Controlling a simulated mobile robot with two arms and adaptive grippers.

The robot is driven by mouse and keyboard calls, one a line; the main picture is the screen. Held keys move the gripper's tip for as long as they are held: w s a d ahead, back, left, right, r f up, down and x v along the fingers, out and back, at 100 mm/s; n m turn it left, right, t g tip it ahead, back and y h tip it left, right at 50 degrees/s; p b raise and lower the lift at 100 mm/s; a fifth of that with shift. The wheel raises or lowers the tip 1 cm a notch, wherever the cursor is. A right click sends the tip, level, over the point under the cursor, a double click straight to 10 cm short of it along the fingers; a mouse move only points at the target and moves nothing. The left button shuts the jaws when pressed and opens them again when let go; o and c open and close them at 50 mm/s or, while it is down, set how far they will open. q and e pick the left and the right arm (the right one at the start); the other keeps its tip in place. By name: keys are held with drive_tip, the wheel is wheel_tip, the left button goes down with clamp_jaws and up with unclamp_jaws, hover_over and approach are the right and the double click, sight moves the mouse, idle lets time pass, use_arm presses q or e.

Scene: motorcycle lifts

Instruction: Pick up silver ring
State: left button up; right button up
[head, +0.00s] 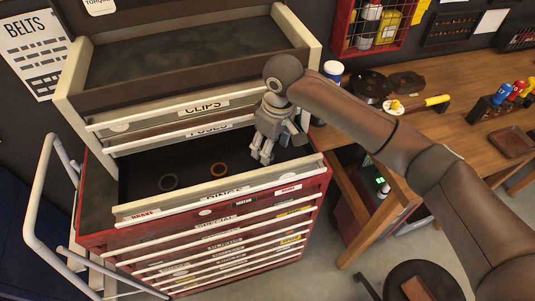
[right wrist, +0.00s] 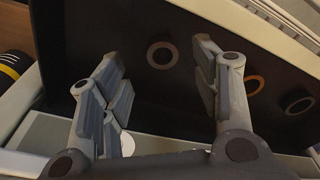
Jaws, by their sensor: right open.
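A silver-grey ring (right wrist: 161,55) lies flat on the dark floor of the open drawer in the right wrist view. In the head view it does not show; my right gripper seems to hide it. My right gripper (head: 263,156) is over the right part of the drawer, fingers pointing down. In the right wrist view its two fingers (right wrist: 160,75) are spread apart and empty, with the ring between and a little beyond their tips. I cannot tell the exact height above it. My left gripper is not in view.
An orange ring (head: 219,170) and a dark ring (head: 168,182) lie in the same drawer (head: 140,192). The drawer's front edge and the drawers above bound the space. A wooden workbench (head: 450,125) with tools stands at the right.

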drive_tip(key=f+p, duration=0.1)
drive_tip(key=f, duration=0.2)
drive_tip(key=shift+a, duration=0.2)
drive_tip(key=shift+f, duration=0.2)
drive_tip(key=shift+w, duration=0.1)
drive_tip(key=shift+c, duration=0.9)
drive_tip(key=c, duration=0.5)
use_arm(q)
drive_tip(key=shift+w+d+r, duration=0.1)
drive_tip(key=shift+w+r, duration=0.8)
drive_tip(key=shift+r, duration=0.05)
use_arm(e)
drive_tip(key=c, duration=0.5)
